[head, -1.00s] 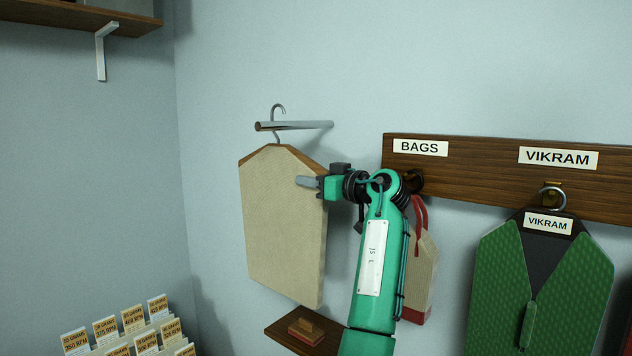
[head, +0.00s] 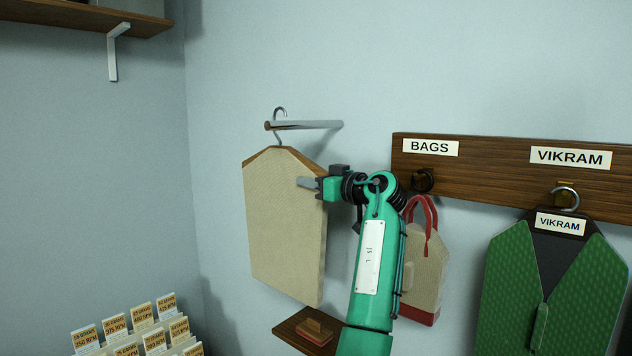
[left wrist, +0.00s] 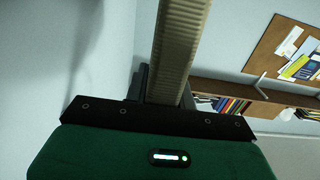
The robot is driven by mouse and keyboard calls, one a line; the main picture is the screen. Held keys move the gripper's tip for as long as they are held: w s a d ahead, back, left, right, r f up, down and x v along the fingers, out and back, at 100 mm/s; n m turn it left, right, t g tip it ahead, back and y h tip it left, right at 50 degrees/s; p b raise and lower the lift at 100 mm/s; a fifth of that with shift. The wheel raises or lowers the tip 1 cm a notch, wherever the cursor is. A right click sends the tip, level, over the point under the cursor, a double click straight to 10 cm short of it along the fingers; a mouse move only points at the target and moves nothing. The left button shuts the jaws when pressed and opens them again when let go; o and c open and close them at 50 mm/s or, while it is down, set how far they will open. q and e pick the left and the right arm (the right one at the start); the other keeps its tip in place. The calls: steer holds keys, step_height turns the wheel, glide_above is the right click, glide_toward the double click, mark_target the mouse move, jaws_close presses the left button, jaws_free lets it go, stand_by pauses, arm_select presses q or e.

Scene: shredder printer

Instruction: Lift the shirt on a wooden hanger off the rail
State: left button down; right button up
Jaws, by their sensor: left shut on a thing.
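The beige shirt (head: 284,225) hangs upright from a wooden hanger (head: 265,156) at the metal rail (head: 310,125) on the wall. The hanger's hook rises above the rail near its free left end, with a gap over the bar. The rail crosses the hook's stem, and I cannot tell whether the hook is clear of it. My left gripper (head: 308,183) is shut on the shirt's right edge, one finger across its front. In the left wrist view the shirt's edge (left wrist: 180,50) runs up from between the fingers. My right gripper is out of view.
Right of my left arm, a beige and red bag (head: 428,270) and a green garment (head: 500,280) hang under a wooden board (head: 480,170). A small wooden shelf (head: 290,333) is below the shirt. A card rack (head: 140,335) stands lower left. The wall left of the shirt is clear.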

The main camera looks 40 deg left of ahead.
mark_target(301, 188)
arm_select(q)
steer(key=shift+w+a+f+b, duration=0.15)
steer(key=shift+a+f, duration=0.2)
steer(key=shift+a, duration=0.3)
steer(key=shift+s+a+f+b, duration=0.1)
steer(key=shift+a+f+b, duration=0.1)
steer(key=shift+a+f, duration=0.3)
steer(key=shift+w+a+f+b, duration=0.15)
steer(key=shift+a+f, duration=0.1)
steer(key=shift+a, duration=0.5)
steer(key=shift+s, duration=0.1)
